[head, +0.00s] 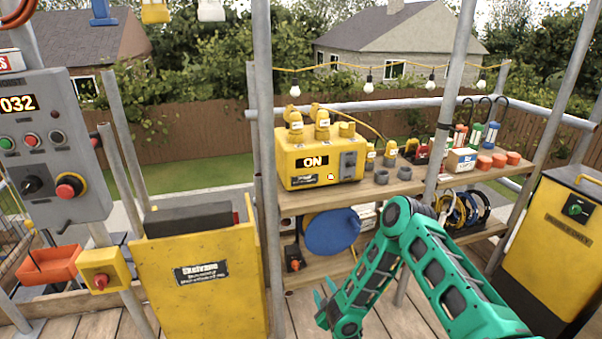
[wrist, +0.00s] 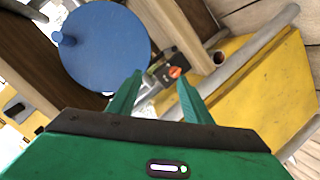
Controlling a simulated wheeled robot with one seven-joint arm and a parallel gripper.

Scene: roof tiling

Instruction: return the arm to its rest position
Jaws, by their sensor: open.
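My green arm reaches in from the lower right of the head view and bends down at its grey joint. My gripper (head: 325,298) hangs low in front of the shelf, right of the yellow Skelvane bin. In the wrist view my gripper (wrist: 158,88) has its two green fingers spread apart with nothing between them. Beyond the fingertips are a blue disc (wrist: 105,45) and a small grey box with an orange knob (wrist: 175,72). The gripper appears apart from both.
The yellow bin (head: 205,285) stands left of the gripper. A wooden shelf (head: 395,187) carries a yellow power box (head: 315,160) reading ON and small parts. The blue disc (head: 331,232) hangs below. Scaffold poles (head: 268,200) stand close by. A yellow cabinet (head: 560,250) is at right.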

